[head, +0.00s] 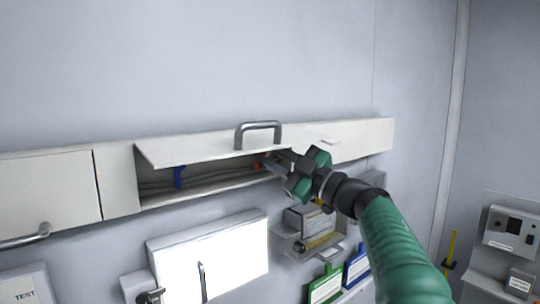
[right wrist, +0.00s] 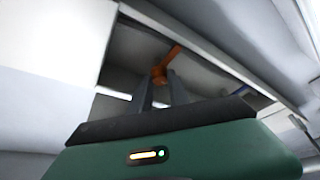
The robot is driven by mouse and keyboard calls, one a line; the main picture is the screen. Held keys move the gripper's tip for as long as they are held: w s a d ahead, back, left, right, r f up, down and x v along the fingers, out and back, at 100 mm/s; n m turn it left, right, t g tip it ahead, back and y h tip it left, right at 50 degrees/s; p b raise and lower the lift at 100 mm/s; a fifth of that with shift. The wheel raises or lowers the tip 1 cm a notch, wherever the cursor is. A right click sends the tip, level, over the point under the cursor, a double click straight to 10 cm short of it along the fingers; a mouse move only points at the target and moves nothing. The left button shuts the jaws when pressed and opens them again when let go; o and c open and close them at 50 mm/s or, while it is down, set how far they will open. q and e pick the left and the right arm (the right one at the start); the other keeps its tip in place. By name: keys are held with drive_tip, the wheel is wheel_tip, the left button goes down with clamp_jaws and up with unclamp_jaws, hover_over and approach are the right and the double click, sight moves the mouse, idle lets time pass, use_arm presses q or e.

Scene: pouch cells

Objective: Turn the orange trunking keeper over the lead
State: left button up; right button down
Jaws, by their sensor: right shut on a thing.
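The orange keeper (head: 257,161) sits inside the open wall trunking, near the right end of the opening. In the right wrist view the orange keeper (right wrist: 160,73) shows as a small hub with an arm pointing up and right. My right gripper (head: 270,163) reaches into the trunking from the right and is shut on the orange keeper; its fingertips (right wrist: 161,80) are on either side of the hub. Grey leads (head: 155,187) run along inside the trunking. Whether the keeper's arm lies over a lead cannot be told. My left gripper is not in view.
The trunking's lid (head: 200,146) with a metal handle (head: 260,126) is raised just above my right gripper. A blue keeper (head: 178,176) stands farther left inside. Below are a white box (head: 210,258), a clear holder (head: 310,238) and green and blue cards.

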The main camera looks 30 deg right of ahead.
drive_tip(key=shift+w+d+f+n, duration=0.1)
drive_tip(key=shift+w+f+n, duration=0.05)
drive_tip(key=shift+f+n, duration=0.15)
drive_tip(key=c, duration=1.3)
unclamp_jaws()
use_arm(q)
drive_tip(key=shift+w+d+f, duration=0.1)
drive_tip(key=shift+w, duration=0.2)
use_arm(e)
drive_tip(key=shift+o, duration=0.2)
drive_tip(key=shift+w+d, duration=0.1)
drive_tip(key=shift+w, duration=0.2)
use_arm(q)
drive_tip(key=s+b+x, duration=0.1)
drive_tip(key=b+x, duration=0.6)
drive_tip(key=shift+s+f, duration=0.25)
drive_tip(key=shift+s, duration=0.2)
use_arm(e)
drive_tip(key=v, duration=1.6)
drive_tip(key=shift+s+d, duration=0.25)
drive_tip(key=shift+d, duration=0.15)
